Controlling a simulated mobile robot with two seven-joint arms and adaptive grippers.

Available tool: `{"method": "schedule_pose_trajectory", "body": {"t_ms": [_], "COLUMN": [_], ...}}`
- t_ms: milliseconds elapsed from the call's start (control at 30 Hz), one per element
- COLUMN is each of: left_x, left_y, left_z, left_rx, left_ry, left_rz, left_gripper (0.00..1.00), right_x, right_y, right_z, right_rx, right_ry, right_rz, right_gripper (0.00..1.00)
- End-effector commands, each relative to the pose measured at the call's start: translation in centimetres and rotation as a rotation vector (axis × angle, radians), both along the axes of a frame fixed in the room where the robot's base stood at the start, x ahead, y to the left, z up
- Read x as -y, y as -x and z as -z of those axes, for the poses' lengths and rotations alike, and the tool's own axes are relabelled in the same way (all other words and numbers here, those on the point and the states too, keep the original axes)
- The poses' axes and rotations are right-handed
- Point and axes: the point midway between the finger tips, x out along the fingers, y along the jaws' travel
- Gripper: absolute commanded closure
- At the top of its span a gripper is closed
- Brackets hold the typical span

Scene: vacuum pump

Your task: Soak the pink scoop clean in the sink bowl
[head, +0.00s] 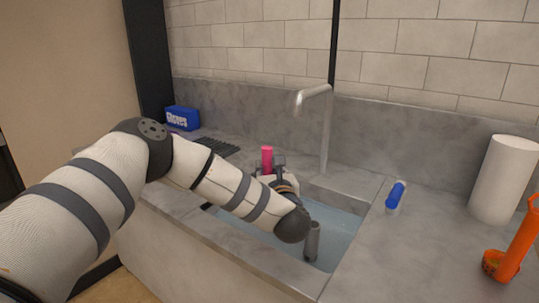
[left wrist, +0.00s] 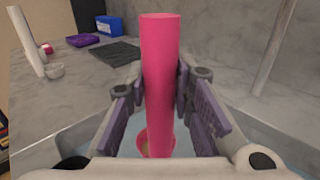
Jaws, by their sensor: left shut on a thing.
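My left gripper (head: 278,170) is over the sink bowl (head: 345,236), shut on the pink scoop (head: 267,156). In the left wrist view the pink scoop (left wrist: 160,65) stands nearly upright between the purple-padded fingers of the gripper (left wrist: 160,92). Its round cup is at the lower end, below the fingers, with a little tan material seeming to show inside. The sink holds bluish water. My left forearm hides the lower scoop in the head view, so I cannot tell whether the cup is in the water. My right gripper is not in view.
A blue gloves box (head: 182,118) and a dark mat (head: 220,147) lie left. A blue-capped item (head: 396,195), white roll (head: 506,180) and orange scoop (head: 515,250) stand right.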

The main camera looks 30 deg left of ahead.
Motion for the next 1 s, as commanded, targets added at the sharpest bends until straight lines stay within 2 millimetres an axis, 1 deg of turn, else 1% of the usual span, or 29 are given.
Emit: {"method": "schedule_pose_trajectory", "body": {"t_ms": [33,100,400,600,767,1000], "left_x": [0.0,0.0,0.0,0.0,0.0,0.0], "left_y": [0.0,0.0,0.0,0.0,0.0,0.0], "left_z": [1.1,2.1,6.0,8.2,8.9,8.9], "left_rx": [-0.006,-0.007,-0.007,-0.006,-0.001,0.003], "left_ry": [0.0,0.001,0.001,0.001,0.001,0.001], "left_rz": [0.0,0.0,0.0,-0.001,-0.001,-0.001], "left_gripper": [1.0,1.0,1.0,1.0,1.0,1.0], "right_x": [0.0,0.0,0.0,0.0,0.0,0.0], "right_y": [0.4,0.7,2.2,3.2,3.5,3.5], "right_z": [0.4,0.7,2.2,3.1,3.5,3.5], "right_rx": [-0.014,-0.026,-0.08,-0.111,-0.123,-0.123], "right_ry": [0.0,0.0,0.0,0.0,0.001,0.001], "right_rz": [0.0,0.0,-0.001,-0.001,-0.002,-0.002], "right_gripper": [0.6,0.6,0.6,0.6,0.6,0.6]}}
